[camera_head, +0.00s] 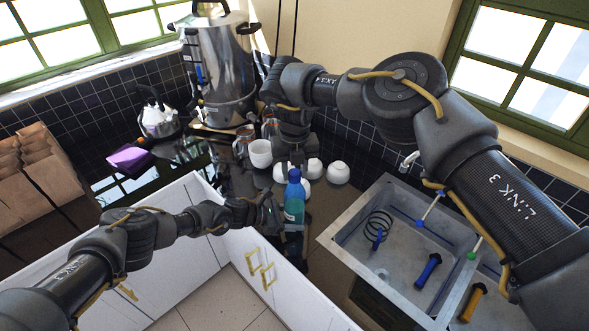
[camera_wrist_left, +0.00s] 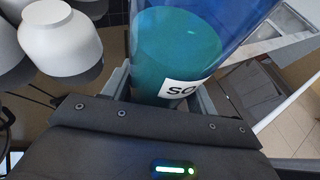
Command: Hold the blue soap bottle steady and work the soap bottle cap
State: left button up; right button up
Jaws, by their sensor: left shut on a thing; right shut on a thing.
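The blue soap bottle (camera_head: 293,203) stands upright near the counter's front edge in the head view, with teal liquid inside. My left gripper (camera_head: 272,212) is shut on the bottle's lower body from the left. In the left wrist view the bottle (camera_wrist_left: 178,50) fills the space between the fingers, with part of its white label showing. My right gripper (camera_head: 295,166) comes down from above and is shut on the soap bottle cap at the top of the bottle. The cap itself is mostly hidden by the right gripper.
A metal sink (camera_head: 400,262) with brushes lies right. A kettle (camera_head: 158,120) and large steel urn (camera_head: 218,75) stand at the back.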

aim_at(295, 172)
pick_arm(q)
jog(key=shift+f, duration=0.1)
pick_arm(e)
jog(key=n, duration=0.5)
jog(key=shift+n, duration=0.3)
jog(key=shift+r, duration=3.1)
jog(key=shift+r, duration=2.5)
jog(key=d+r, duration=0.6)
jog(key=shift+c, duration=0.2)
